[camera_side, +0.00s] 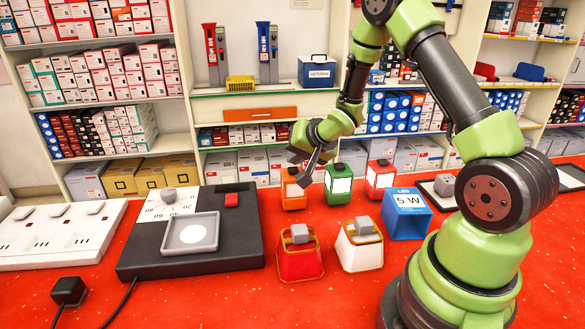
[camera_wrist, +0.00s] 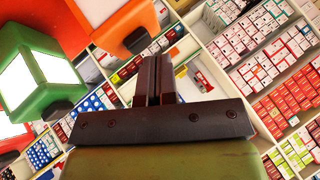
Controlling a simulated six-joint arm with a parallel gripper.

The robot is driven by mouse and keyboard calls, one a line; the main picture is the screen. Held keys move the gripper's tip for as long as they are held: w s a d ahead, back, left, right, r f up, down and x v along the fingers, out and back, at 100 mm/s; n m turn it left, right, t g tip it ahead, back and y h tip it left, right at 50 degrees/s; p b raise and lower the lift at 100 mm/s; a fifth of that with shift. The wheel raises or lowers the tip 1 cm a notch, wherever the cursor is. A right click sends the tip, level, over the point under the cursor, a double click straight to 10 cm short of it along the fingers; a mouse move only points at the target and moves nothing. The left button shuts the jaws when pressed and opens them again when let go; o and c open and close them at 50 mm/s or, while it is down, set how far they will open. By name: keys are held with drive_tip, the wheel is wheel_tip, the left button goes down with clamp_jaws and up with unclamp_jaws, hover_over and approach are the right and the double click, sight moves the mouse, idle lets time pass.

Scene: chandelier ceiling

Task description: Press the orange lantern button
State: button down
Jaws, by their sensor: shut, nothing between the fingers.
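The orange lantern (camera_side: 294,196) stands on the red table near the middle, left of the green lantern (camera_side: 338,190). Its dark top button (camera_wrist: 137,40) shows in the wrist view, where the orange lantern (camera_wrist: 118,16) is at the top. My gripper (camera_side: 304,180) is shut and empty, its fingers pointing down at the orange lantern's top and partly covering it in the side view. In the wrist view my fingertips (camera_wrist: 156,62) are close to the button; I cannot tell whether they touch it.
A red lantern (camera_side: 380,180), a blue LED box (camera_side: 407,222), and red and white lanterns with grey tops (camera_side: 300,262) (camera_side: 360,250) stand nearby. A black scale (camera_side: 190,262) and white power strip (camera_side: 60,235) lie left. Stocked shelves are behind.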

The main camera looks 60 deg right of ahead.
sight(296, 168)
drive_tip(key=shift+r, duration=0.3)
drive_tip(key=shift+r, duration=3)
